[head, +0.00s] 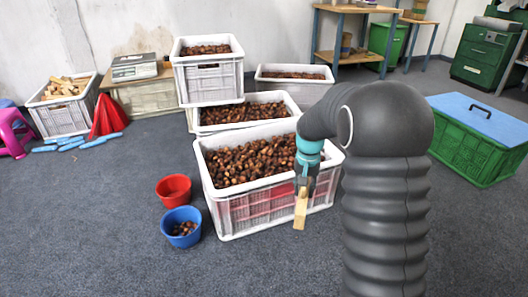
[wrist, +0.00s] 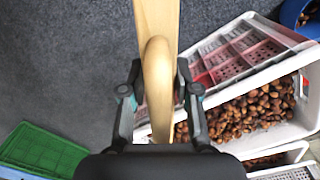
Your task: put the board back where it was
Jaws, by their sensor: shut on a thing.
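The board (head: 300,211) is a narrow piece of pale wood. My gripper (head: 305,184) is shut on it in front of the nearest chestnut crate (head: 275,214), and the board hangs downward. In the wrist view the board (wrist: 156,18) runs up out of the picture, and a rounded wooden grip on it (wrist: 157,75) lies between the two fingers (wrist: 158,92). The crate's rim and pierced wall (wrist: 245,62) show to the right there, close to the board. I cannot tell whether the board touches the crate.
A red bucket (head: 174,190) and a blue bucket (head: 181,227) stand left of the crate. More white crates (head: 209,80) stand behind it. A green crate with a blue lid (head: 475,148) stands right. A workbench (head: 354,55) is at the back. The grey floor (head: 100,225) is clear at front left.

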